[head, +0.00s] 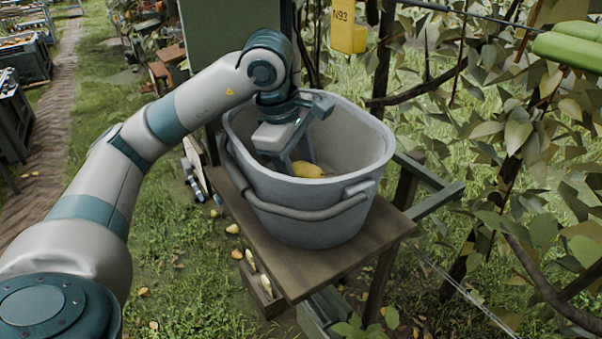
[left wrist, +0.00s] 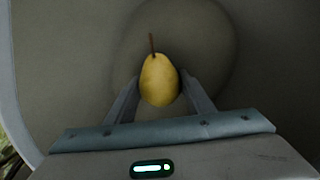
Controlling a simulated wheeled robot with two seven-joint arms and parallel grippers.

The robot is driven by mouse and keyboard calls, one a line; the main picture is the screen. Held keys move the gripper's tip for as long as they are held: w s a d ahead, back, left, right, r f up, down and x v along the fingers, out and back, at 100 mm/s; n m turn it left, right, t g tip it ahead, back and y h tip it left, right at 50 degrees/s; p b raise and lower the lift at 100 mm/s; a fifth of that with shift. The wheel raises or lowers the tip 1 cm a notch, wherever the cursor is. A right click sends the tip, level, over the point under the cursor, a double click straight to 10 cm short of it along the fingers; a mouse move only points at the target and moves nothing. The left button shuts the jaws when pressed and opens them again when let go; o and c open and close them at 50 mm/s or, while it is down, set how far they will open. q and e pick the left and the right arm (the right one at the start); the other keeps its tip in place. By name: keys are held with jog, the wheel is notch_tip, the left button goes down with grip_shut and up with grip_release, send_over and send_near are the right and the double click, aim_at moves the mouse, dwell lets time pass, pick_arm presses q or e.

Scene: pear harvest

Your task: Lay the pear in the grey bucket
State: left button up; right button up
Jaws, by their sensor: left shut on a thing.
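The grey bucket (head: 310,212) stands upright on a small wooden stand, its handle hanging down the front. My left gripper (head: 299,163) reaches down inside the bucket, below its rim. It is shut on the yellow pear (head: 308,170). In the left wrist view the pear (left wrist: 159,80) sits between the two fingers (left wrist: 160,92), its stem pointing up in the picture, with the bucket's inner wall and round bottom behind it. I cannot tell whether the pear touches the bottom. My right gripper is in neither view.
The wooden stand (head: 240,230) has bare board left of the bucket. A green panel (head: 228,40) and a yellow tag (head: 348,28) are behind. Leafy branches (head: 520,130) crowd the right side. Dark crates (head: 22,60) stand far left beside a brick path.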

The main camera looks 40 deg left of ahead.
aim_at(298, 164)
pick_arm(q)
jog(key=shift+f+b, duration=0.35)
jog(key=shift+b, duration=0.05)
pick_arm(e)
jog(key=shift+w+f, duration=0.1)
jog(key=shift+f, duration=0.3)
pick_arm(q)
jog(key=o, duration=1.2)
jog(key=shift+o, duration=0.2)
jog(key=shift+s, duration=0.1)
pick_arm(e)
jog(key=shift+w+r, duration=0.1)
pick_arm(q)
jog(key=shift+d+f, duration=0.1)
jog(key=v, duration=0.6)
jog(key=shift+b, duration=0.3)
jog(key=v, duration=1.1)
jog(key=shift+r+p, duration=0.4)
jog(key=shift+p, duration=0.05)
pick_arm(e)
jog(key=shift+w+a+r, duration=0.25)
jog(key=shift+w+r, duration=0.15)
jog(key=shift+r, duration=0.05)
